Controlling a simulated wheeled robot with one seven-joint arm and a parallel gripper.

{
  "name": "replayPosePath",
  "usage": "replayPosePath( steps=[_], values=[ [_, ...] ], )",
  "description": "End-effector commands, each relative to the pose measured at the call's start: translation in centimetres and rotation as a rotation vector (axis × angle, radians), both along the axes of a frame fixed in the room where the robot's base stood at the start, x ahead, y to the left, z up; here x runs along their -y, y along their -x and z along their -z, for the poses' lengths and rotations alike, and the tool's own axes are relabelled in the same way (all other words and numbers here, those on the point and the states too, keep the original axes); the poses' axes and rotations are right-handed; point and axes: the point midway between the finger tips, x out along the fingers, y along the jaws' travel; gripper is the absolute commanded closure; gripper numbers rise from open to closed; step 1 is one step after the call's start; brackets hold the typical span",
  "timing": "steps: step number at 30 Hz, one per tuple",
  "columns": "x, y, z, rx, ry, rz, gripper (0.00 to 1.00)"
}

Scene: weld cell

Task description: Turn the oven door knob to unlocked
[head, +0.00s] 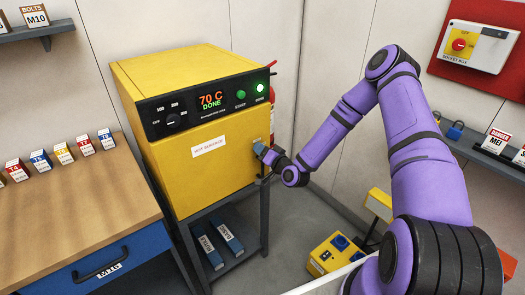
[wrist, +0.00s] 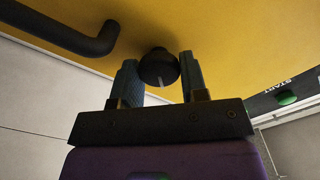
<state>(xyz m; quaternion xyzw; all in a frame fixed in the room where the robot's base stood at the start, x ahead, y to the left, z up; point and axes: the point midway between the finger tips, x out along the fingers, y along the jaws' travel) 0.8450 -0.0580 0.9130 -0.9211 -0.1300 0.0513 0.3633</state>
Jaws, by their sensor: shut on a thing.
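The yellow oven (head: 185,178) stands on a dark stand, its door shut, with a white "HOT SURFACE" label on the front. Its display (head: 210,99) reads 70 C and DONE. My gripper (head: 258,148) is at the right side of the oven front. In the wrist view the round black door knob (wrist: 159,70) sits between the two fingers of my gripper (wrist: 160,75), which is shut on it. A dark bar handle (wrist: 75,38) is to the left of the knob. In the head view my gripper hides the knob, and its lock position cannot be read.
A wooden workbench (head: 75,195) with small labelled boxes is at the left. A yellow case (head: 335,256) lies on the floor at the lower right. A shelf with signs and padlocks (head: 455,132) is on the right wall, below a red panel (head: 440,70).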

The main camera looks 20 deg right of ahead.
Motion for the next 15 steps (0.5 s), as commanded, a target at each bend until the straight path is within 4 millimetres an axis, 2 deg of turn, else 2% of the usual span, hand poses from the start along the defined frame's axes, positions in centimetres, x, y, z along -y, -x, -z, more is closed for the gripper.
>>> replayPosePath(
  steps=[15],
  values=[
    [0.27, -0.06, 0.19, -0.133, -0.464, 0.004, 0.84]
  ],
)
